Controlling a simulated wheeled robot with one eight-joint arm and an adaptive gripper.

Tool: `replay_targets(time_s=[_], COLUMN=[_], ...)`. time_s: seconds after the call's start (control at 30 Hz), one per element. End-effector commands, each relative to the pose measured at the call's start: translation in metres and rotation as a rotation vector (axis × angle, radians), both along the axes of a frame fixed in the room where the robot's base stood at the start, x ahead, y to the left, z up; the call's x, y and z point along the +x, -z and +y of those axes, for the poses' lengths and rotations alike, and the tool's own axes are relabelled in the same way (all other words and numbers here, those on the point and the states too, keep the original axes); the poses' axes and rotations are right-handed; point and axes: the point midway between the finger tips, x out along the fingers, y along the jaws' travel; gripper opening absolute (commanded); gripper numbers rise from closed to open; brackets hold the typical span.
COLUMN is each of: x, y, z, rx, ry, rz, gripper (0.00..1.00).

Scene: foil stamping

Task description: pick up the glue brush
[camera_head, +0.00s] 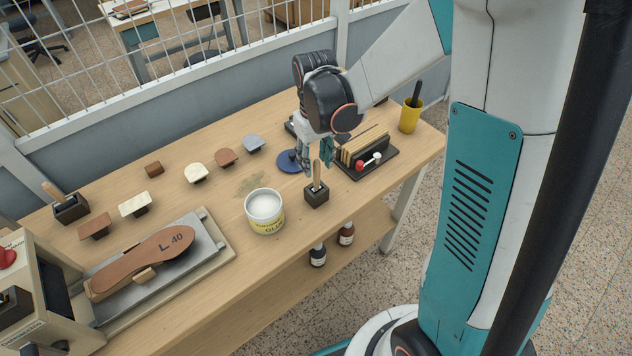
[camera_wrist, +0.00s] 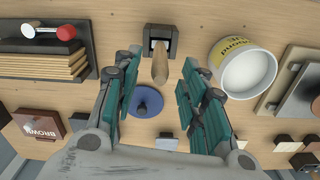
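A brush with a pale wooden handle (camera_head: 316,177) stands upright in a small dark holder (camera_head: 317,198) beside the white glue pot (camera_head: 265,212). Its bristles are hidden in the holder. My gripper (camera_head: 317,158) is above and slightly behind this brush, pointing down. In the wrist view the handle (camera_wrist: 160,62) rises from the holder (camera_wrist: 161,34) toward the camera, near the gap between the fingers of my gripper (camera_wrist: 160,88). The fingers are spread, with nothing between their pads. The glue pot (camera_wrist: 246,72) is to the right there.
A similar handle stands in another dark block (camera_head: 71,208) at far left. A rack with brown boards (camera_head: 368,157) and a red-headed tool is close right of my gripper. A blue disc (camera_head: 289,162) lies behind the brush. A yellow cup (camera_head: 410,117) stands at the table's right end.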

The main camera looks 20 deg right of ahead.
Motion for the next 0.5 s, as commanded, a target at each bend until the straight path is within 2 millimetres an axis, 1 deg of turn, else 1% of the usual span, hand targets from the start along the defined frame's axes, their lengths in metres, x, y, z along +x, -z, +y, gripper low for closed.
replay_targets(time_s=[0.03, 0.17, 0.27, 0.4, 0.5], x=[0.0, 0.0, -0.001, -0.004, -0.004], y=[0.006, 0.012, 0.021, 0.043, 0.055], z=[0.0, 0.0, -0.001, -0.002, -0.002], rx=[0.0, 0.0, 0.0, 0.0, 0.0], ry=[0.0, 0.0, 0.0, 0.0, 0.0], rz=[0.0, 0.0, 0.0, 0.0, 0.0], gripper=[0.39, 0.39, 0.39, 0.39, 0.39])
